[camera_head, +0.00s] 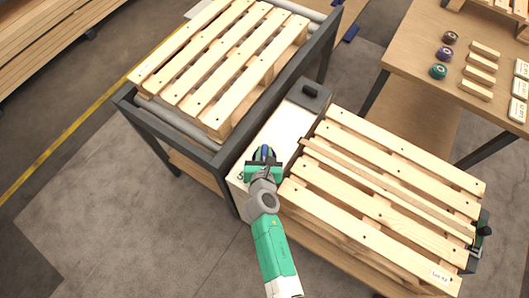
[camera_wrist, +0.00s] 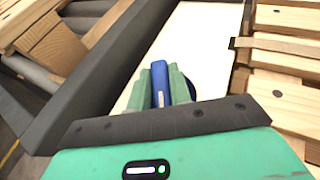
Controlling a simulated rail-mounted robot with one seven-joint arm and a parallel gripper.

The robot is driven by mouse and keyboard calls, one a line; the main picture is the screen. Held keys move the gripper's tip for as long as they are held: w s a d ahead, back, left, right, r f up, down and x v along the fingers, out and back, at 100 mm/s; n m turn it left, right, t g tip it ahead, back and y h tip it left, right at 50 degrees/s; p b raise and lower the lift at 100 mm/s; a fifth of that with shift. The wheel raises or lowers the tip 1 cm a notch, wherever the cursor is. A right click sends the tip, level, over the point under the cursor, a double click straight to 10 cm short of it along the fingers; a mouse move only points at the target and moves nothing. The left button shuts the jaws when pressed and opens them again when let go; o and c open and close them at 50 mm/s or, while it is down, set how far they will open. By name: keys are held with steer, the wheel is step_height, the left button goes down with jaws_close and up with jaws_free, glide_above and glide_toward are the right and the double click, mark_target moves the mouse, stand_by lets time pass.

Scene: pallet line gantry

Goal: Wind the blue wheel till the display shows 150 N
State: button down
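The blue wheel (camera_head: 264,152) sits on the pale top of a narrow unit (camera_head: 282,135) between the conveyor and the pallet on the right. My gripper (camera_head: 263,163) is over it and hides most of it. In the wrist view, the blue wheel (camera_wrist: 160,86) shows between the two green fingers of my gripper (camera_wrist: 162,78), which appear closed against it. In the head view, a dark green digit like a 5 (camera_head: 240,177) shows beside my gripper. The rest of the display is hidden, so I cannot read its value.
A dark-framed conveyor (camera_head: 190,133) with a wooden pallet (camera_head: 215,60) stands to the left. Another pallet (camera_head: 385,190) lies close on the right. A dark block with a handle (camera_head: 311,92) stands at the unit's far end. A table (camera_head: 420,50) at upper right holds coloured rolls and wood blocks.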

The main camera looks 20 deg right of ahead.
steer(key=shift+a+f+b, duration=0.1)
steer(key=shift+f+b, duration=0.2)
steer(key=shift+b, duration=0.4)
steer(key=shift+f+m+g+h+b, duration=0.1)
steer(key=shift+m+g+h+b, duration=0.4)
steer(key=shift+m+h+b, duration=0.25)
steer(key=shift+r+m+g+h+b, duration=0.15)
steer(key=shift+m+g+h, duration=0.35)
steer(key=shift+m, duration=0.1)
steer(key=shift+r+m+g+h+b, duration=0.1)
steer(key=shift+m+g+h+b, duration=0.05)
steer(key=shift+m+g+h, duration=0.35)
steer(key=shift+r+m+g+h, duration=0.1)
steer(key=shift+m+g+h, duration=0.7)
steer(key=shift+m, duration=0.25)
steer(key=c, duration=1.3)
jaws_free()
steer(key=shift+r, duration=0.1)
